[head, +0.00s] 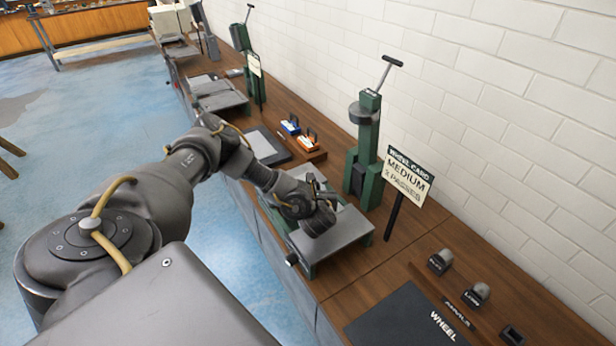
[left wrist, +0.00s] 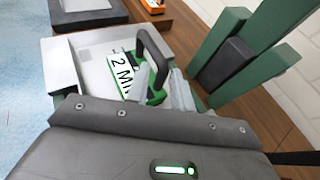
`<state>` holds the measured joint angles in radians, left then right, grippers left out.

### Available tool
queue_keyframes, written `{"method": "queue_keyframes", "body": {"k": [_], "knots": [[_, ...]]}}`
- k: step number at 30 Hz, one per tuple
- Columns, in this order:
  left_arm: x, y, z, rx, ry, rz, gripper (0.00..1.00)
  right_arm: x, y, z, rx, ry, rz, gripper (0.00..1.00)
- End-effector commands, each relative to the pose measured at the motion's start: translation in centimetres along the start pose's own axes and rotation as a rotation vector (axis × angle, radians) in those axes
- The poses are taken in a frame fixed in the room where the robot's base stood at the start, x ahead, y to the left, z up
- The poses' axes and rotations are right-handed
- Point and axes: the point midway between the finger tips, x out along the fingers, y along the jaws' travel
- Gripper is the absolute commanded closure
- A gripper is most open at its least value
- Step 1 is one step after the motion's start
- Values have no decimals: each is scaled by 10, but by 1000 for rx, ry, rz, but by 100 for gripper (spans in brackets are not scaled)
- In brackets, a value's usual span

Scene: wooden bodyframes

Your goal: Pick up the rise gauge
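A small green and white gauge with a dark arched handle (left wrist: 150,62), its plate marked "2 M" with the rest covered, sits on a grey metal stand (left wrist: 92,50). I take it to be the rise gauge. In the head view my left gripper (head: 318,218) is low over this stand (head: 345,238) and hides the gauge. In the left wrist view the gripper's body fills the bottom, close to the gauge. My right gripper is in neither view.
A green post (head: 366,135) with a T-handle stands just behind the stand, beside a "MEDIUM 2 PASSES" card (head: 405,178). Blue (head: 290,125) and orange (head: 308,141) handled gauges sit in a wooden rack. A dark "WHEEL" mat (head: 400,322) and small anvils (head: 440,261) lie right.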

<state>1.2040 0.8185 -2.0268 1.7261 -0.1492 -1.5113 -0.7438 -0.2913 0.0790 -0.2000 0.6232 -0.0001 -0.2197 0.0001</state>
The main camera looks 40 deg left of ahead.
Motion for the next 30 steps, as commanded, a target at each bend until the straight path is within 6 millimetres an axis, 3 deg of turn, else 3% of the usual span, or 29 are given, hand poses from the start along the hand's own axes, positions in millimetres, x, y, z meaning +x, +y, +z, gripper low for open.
{"method": "queue_keyframes", "body": {"k": [3, 9, 18, 24, 30], "knots": [[14, -2, 2, 3, -2, 1, 77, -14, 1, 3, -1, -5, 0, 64], [36, -2, -1, 2, -1, 2, 77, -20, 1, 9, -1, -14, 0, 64], [39, -2, -2, 0, 0, 0, 77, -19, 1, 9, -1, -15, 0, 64], [39, -2, -2, 0, 0, 0, 100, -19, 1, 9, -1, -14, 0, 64], [39, -2, -2, 0, -1, 1, 100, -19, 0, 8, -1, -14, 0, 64]]}}
